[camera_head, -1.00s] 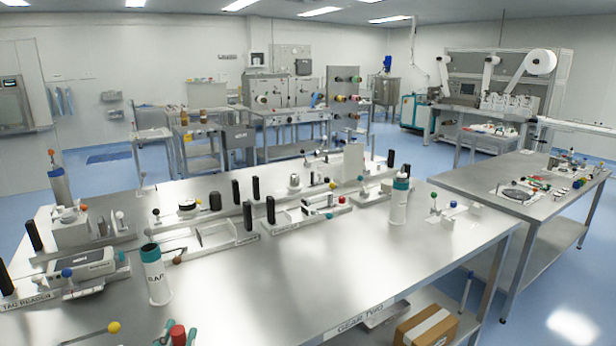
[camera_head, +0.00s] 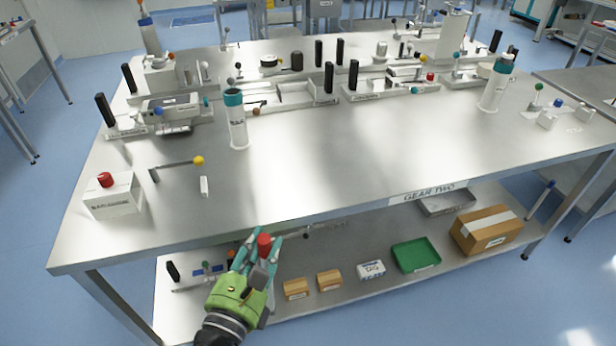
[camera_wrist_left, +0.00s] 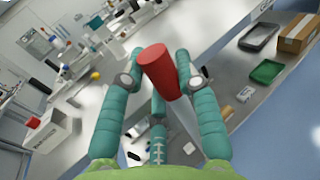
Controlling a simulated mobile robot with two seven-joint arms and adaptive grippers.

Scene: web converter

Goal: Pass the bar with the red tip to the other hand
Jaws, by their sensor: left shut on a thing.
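My left gripper (camera_head: 260,247) has teal fingers and a green body, in front of the table's near edge. It is shut on the bar with the red tip (camera_head: 264,242), and the red end stands up between the fingers. In the left wrist view the red tip (camera_wrist_left: 157,68) shows large between the fingertips. A pale length of the bar (camera_wrist_left: 186,118) runs down from it behind the right finger. The rest of the bar is hidden. My right gripper is in neither current view.
A steel table (camera_head: 330,160) stands ahead, its near half mostly clear. A red-button box (camera_head: 112,197), a yellow-ball rod (camera_head: 178,163) and a white bottle (camera_head: 238,125) stand left. The lower shelf holds a green tray (camera_head: 416,256) and a cardboard box (camera_head: 485,230).

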